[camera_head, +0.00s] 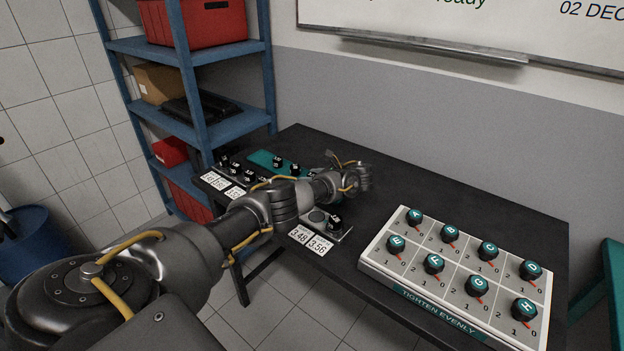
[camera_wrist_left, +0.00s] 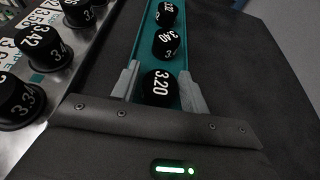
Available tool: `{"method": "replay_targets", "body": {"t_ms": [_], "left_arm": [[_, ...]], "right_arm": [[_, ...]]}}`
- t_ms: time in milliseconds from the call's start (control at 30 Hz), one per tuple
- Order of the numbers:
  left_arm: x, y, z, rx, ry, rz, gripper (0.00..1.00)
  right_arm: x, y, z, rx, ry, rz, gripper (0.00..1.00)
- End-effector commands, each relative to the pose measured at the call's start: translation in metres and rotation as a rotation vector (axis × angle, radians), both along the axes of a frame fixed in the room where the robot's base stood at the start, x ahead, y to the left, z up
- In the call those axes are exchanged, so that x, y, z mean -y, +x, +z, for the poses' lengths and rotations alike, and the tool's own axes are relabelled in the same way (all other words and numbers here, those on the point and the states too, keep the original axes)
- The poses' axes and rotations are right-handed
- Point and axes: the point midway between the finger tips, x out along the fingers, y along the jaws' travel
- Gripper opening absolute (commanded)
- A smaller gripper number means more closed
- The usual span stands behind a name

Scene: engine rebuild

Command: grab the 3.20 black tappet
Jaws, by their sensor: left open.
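The black 3.20 tappet (camera_wrist_left: 160,88) stands at the near end of a narrow teal tray (camera_wrist_left: 184,58) in the left wrist view. My left gripper (camera_wrist_left: 160,73) is open, with one finger on each side of the tappet. I cannot tell whether either finger touches it. In the head view my left arm reaches over the table and hides this tappet; the fingertips cannot be made out there. The teal tray (camera_head: 262,158) shows beyond the arm. My right gripper is not in view.
A 3.40 tappet (camera_wrist_left: 166,43) and another black tappet (camera_wrist_left: 167,13) stand farther along the tray. Left of it, a metal rack holds several labelled black tappets, including 3.42 (camera_wrist_left: 43,46). A lettered knob panel (camera_head: 455,275) sits at the table's right; the table behind it is clear.

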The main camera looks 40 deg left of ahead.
Motion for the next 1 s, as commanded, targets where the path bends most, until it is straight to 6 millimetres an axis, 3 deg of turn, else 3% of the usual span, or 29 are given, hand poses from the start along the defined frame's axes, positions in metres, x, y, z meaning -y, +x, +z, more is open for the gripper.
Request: {"method": "replay_targets", "body": {"t_ms": [133,400,767,1000], "left_arm": [[0.0,0.0,0.0,0.0,0.0,0.0,0.43],[0.0,0.0,0.0,0.0,0.0,0.0,0.11],[0.0,0.0,0.007,0.002,-0.001,0.0,0.11],[0.001,-0.005,0.04,0.003,0.0,-0.001,0.11]], "right_arm": [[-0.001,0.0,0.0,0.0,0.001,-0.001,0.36],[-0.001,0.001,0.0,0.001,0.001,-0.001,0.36],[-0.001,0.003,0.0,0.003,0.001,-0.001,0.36],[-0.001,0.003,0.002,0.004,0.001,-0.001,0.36]]}}
